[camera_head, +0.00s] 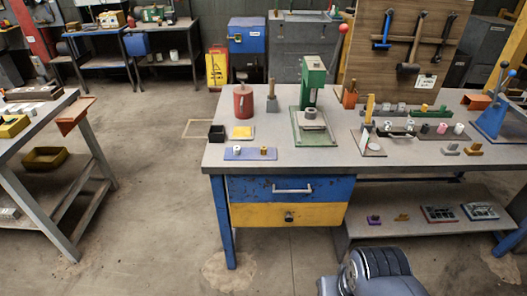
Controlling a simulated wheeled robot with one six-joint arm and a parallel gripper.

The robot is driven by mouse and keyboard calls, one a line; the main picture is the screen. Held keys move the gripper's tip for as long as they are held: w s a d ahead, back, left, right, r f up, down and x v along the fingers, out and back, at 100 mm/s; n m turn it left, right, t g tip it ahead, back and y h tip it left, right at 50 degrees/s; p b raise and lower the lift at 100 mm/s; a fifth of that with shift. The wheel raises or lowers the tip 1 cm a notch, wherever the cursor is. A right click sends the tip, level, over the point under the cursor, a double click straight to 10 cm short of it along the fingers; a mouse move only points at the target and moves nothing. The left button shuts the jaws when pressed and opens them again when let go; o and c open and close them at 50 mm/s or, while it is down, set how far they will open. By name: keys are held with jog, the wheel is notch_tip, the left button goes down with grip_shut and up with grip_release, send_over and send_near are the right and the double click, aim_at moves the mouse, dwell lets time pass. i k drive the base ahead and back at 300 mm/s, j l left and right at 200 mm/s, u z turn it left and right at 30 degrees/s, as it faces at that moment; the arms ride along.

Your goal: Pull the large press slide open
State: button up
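A green press (312,84) stands upright on the workbench, on a green base plate (313,138) with a round grey block in front of its column. A lever with a red ball knob (343,28) rises at its right. A smaller-looking blue press-like tool (491,118) stands at the bench's right end. I cannot tell which part is the slide or how far open it is. A dark, ridged, rounded part of my own arm shows at the bottom edge, well in front of and below the bench top. My gripper's fingers do not show.
The workbench (268,166) has a blue drawer (260,187) above a yellow one (255,215). A low shelf (460,235) juts out at right.

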aim_at(314, 121)
jog(key=i+j+z, duration=0.3)
jog(key=i, duration=0.4)
jog(key=i+j+z, duration=0.3)
jog(key=i+j, duration=0.3)
jog(key=i, duration=0.1)
